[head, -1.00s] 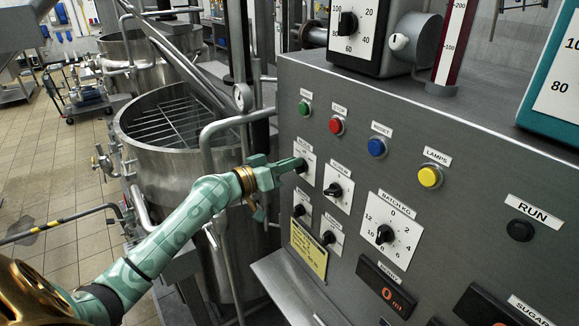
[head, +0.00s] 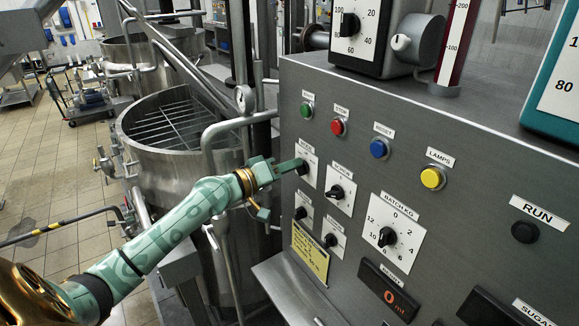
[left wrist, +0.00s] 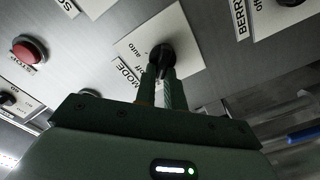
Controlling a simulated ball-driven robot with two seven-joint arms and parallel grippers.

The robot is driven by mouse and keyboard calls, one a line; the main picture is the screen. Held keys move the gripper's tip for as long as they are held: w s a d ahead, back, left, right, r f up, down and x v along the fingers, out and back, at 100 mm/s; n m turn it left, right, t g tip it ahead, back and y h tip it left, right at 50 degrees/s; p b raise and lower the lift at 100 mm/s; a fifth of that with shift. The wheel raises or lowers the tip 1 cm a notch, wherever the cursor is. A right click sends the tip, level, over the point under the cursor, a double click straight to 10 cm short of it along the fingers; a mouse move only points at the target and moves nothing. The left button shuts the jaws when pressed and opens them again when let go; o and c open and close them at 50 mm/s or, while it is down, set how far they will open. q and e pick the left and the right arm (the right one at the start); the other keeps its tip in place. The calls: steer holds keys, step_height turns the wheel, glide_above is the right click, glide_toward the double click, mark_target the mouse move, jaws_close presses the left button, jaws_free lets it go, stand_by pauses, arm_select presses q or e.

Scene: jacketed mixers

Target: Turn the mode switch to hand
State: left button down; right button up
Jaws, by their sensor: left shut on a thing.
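The mode switch is a black rotary knob on a white plate (head: 310,160) at the upper left of the grey control panel. In the left wrist view its plate (left wrist: 140,45) reads MODE, with "auto" and "off" legible; any "hand" mark is hidden. My left gripper (head: 299,166) reaches the plate from the left. In the left wrist view its two fingers (left wrist: 163,88) are shut on the black mode knob (left wrist: 160,58), one on each side. The exact pointer direction is hard to tell. My right gripper is not in view.
Beside the switch are a green button (head: 307,110), a red button (head: 338,126), another rotary switch (head: 337,192) below right, and a yellow note (head: 310,252). A steel mixer (head: 170,150) with a grid stands left of the panel, with pipes close to my left arm.

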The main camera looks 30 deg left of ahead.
arm_select(q)
steer(key=c, duration=1.5)
jaws_free()
steer(key=b+v, duration=0.6)
steer(key=v, duration=1)
steer(key=shift+s+b, duration=0.1)
steer(key=shift+b, duration=0.25)
steer(key=shift+a, duration=0.1)
